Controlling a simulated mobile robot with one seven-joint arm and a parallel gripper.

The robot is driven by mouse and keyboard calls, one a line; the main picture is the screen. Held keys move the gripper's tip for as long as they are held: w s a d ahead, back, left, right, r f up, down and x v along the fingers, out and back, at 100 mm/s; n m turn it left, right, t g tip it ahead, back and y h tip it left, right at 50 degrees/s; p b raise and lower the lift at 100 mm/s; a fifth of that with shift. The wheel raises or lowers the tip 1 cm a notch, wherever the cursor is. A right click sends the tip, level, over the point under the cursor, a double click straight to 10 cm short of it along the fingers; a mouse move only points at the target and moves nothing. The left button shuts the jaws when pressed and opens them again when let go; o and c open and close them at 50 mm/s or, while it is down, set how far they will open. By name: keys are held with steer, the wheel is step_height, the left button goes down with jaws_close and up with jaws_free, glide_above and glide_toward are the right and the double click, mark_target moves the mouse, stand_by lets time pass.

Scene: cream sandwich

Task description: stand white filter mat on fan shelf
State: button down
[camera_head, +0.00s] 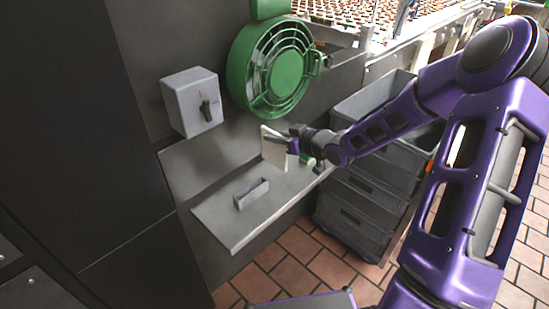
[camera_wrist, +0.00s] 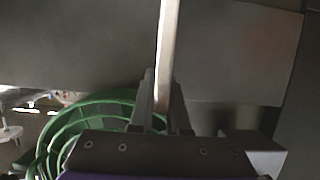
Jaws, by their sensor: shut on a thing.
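The white filter mat (camera_head: 273,148) is a thin, pale panel held upright just above or on the grey shelf (camera_head: 231,228) below the green fan (camera_head: 276,72); I cannot tell whether its lower edge touches. My gripper (camera_head: 292,144) is shut on the mat's right side in the head view. In the wrist view the mat (camera_wrist: 168,60) shows edge-on as a pale strip between the fingers of my gripper (camera_wrist: 161,105). The green fan guard (camera_wrist: 90,118) shows at the lower left there.
A small grey slotted holder (camera_head: 251,194) stands on the shelf, left of the mat. A green-ended cylinder (camera_head: 309,161) lies close to my gripper. A grey switch box (camera_head: 193,101) is on the wall. Stacked grey crates (camera_head: 352,213) stand to the right.

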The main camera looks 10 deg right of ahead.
mark_target(275, 164)
step_height(275, 164, down, 4)
steer(key=shift+s+d+r+b, duration=0.1)
steer(key=shift+s+r+b, duration=0.05)
steer(key=shift+b, duration=0.25)
steer(key=shift+w+f+b, duration=0.2)
steer(key=shift+f+b, duration=0.3)
steer(key=shift+f, duration=1.1)
steer(key=shift+f, duration=0.15)
steer(key=c, duration=0.9)
jaws_free()
steer(key=shift+r, duration=0.25)
steer(key=p+v, duration=0.2)
steer(key=v, duration=1)
